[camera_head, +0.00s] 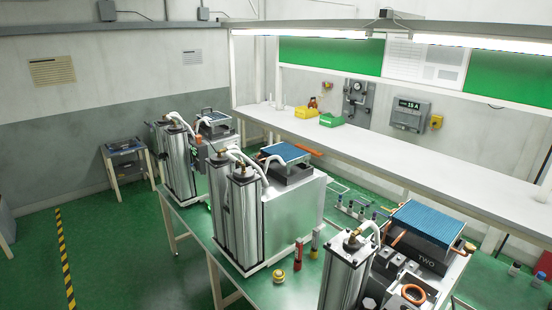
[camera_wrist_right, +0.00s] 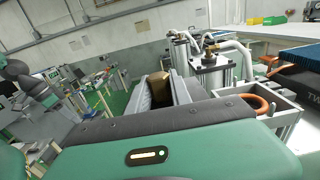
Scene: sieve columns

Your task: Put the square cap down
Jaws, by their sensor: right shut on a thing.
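My right gripper (camera_wrist_right: 160,90) shows in the right wrist view, its grey fingers pointing away beyond the green and black gripper body. It is shut on a brass-coloured piece, which I take for the square cap (camera_wrist_right: 157,86). Most of this piece is hidden between the fingers, so its full shape and what lies under it cannot be seen. The head view shows neither gripper. My left gripper cannot be made out in the wrist view.
In the head view, silver twin-column units stand along the green table (camera_head: 210,226). The nearest unit has a blue-topped black box (camera_head: 428,222) and an orange ring (camera_head: 413,293). A red bottle (camera_head: 298,250) and yellow knob (camera_head: 279,275) stand near the middle. A white bench (camera_head: 400,161) runs behind.

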